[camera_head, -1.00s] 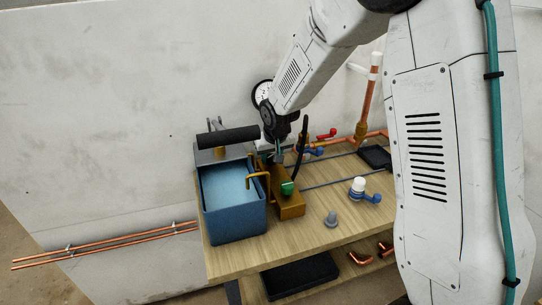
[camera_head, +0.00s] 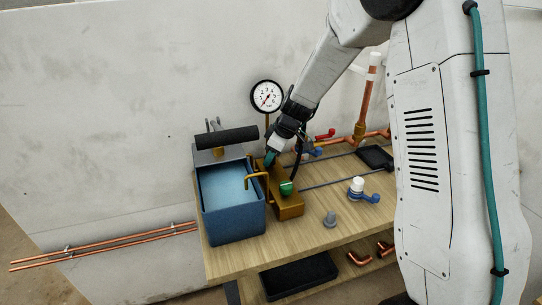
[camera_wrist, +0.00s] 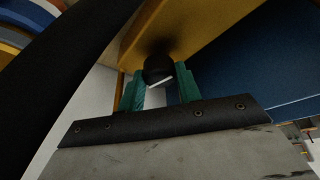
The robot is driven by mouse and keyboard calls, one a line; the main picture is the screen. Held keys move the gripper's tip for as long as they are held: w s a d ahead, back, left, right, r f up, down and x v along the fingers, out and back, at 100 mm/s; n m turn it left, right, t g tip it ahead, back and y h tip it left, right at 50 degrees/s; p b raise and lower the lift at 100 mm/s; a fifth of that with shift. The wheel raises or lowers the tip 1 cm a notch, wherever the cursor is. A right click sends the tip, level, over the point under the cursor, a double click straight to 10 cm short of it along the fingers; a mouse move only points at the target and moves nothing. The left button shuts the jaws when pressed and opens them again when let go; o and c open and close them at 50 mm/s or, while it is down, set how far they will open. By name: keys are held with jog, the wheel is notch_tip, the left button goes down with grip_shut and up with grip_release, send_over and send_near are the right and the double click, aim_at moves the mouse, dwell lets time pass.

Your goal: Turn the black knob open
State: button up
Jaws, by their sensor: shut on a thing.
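The black knob (camera_wrist: 157,68) is round and dark with a white mark on it, on the yellow-brass block (camera_wrist: 185,35). In the wrist view, my gripper's (camera_wrist: 160,88) two teal fingers stand on either side of the knob and are shut on it. In the head view, my gripper (camera_head: 270,160) points down at the back end of the brass block (camera_head: 291,210). The black knob is hidden there behind the fingers. A green knob (camera_head: 287,188) sits on the front part of the same block.
A blue tank (camera_head: 234,222) stands left of the block, with a bent brass spout (camera_head: 254,178) between. A dial gauge (camera_head: 267,97) rises behind. A blue-handled white-capped valve (camera_head: 358,187) and grey cone (camera_head: 330,219) stand to the right. Wooden bench (camera_head: 310,238) is clear at the front.

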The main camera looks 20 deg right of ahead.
jog(key=shift+n+g+y, duration=0.3)
jog(key=shift+n+g, duration=0.1)
jog(key=shift+n, duration=0.8)
jog(key=shift+d, duration=0.1)
jog(key=o, duration=1)
jog(key=v, duration=0.7)
jog(key=shift+r, duration=0.4)
jog(key=shift+d, duration=0.1)
